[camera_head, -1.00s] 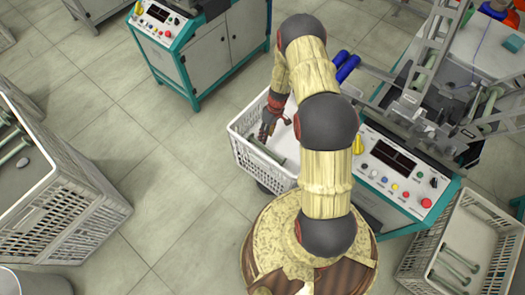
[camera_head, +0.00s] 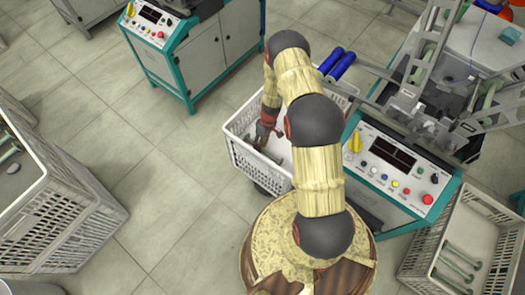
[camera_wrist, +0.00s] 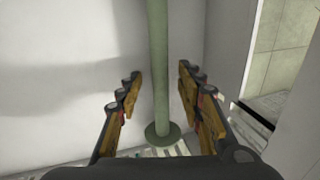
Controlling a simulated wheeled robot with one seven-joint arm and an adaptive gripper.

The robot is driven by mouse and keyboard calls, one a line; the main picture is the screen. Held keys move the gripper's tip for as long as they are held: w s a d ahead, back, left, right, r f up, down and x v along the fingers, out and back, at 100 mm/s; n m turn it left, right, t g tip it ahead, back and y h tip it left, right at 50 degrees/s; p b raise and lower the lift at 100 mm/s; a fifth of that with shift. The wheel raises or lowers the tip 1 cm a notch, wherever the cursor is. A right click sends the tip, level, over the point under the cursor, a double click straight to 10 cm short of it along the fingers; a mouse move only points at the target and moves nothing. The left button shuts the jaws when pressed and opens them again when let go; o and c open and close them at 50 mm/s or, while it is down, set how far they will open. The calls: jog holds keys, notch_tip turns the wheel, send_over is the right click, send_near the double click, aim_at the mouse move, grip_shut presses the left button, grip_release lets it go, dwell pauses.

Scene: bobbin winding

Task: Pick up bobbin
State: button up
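A grey-green bobbin (camera_wrist: 160,75) stands out between the fingers in the wrist view, a long rod with a round flange near the bottom of the picture. My gripper (camera_wrist: 159,82) is open around the rod, with a visible gap between the rod and each finger. In the head view my gripper (camera_head: 262,136) reaches down into a white basket (camera_head: 250,163) beside the winding machine. The bobbin in that basket is mostly hidden by my gripper and the basket wall in the head view.
The winding machine's control panel (camera_head: 392,168) stands close to the right of the basket. Blue bobbins (camera_head: 341,65) lie behind it. Another crate (camera_head: 440,235) at right holds grey-green bobbins. A large crate (camera_head: 70,215) stands at left. Open floor lies between.

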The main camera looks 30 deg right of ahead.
jog(key=shift+c, duration=0.9)
jog(key=c, duration=0.7)
grip_shut()
